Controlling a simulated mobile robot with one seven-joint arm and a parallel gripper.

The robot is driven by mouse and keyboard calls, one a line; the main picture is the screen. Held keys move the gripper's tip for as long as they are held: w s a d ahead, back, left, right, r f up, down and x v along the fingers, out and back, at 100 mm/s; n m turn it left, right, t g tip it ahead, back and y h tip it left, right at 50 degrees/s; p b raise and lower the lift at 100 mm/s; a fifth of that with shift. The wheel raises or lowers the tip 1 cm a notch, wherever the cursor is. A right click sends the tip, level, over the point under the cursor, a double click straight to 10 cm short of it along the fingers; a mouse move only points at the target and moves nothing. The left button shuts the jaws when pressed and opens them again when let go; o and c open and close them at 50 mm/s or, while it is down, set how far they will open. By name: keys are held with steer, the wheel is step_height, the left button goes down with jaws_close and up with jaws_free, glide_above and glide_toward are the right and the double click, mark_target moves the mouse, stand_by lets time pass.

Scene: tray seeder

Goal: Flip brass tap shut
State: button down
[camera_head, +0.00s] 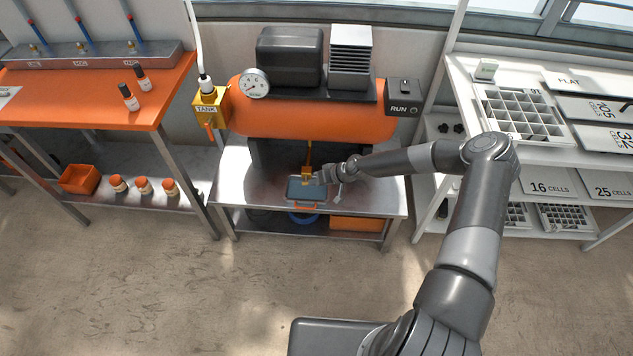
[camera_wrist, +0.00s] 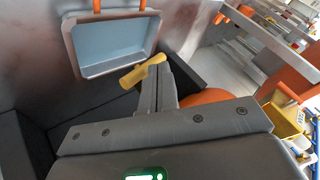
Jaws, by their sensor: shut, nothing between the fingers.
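The brass tap (camera_head: 306,175) hangs on a thin pipe below the orange tank, above a shallow blue-grey pan. In the wrist view its brass lever (camera_wrist: 138,75) lies beside my fingertips and passes partly behind them. My gripper (camera_head: 322,176) is shut and empty, just right of the tap in the head view. Its closed fingers also show in the wrist view (camera_wrist: 158,82). I cannot tell whether the fingers touch the lever. The tap's body is mostly hidden behind the fingers in the wrist view.
The pan (camera_wrist: 88,70) with orange handles is close to the fingers. The orange tank (camera_head: 300,121) is above, with a gauge (camera_head: 254,83), a yellow TANK valve (camera_head: 210,105) and a RUN switch box (camera_head: 403,97). An orange bench (camera_head: 100,90) stands left, white shelving right.

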steer(key=s+v, duration=0.1)
steer(key=v, duration=1)
steer(key=shift+s, duration=0.4)
steer(key=shift+d+r, duration=0.1)
steer(key=shift+r, duration=0.05)
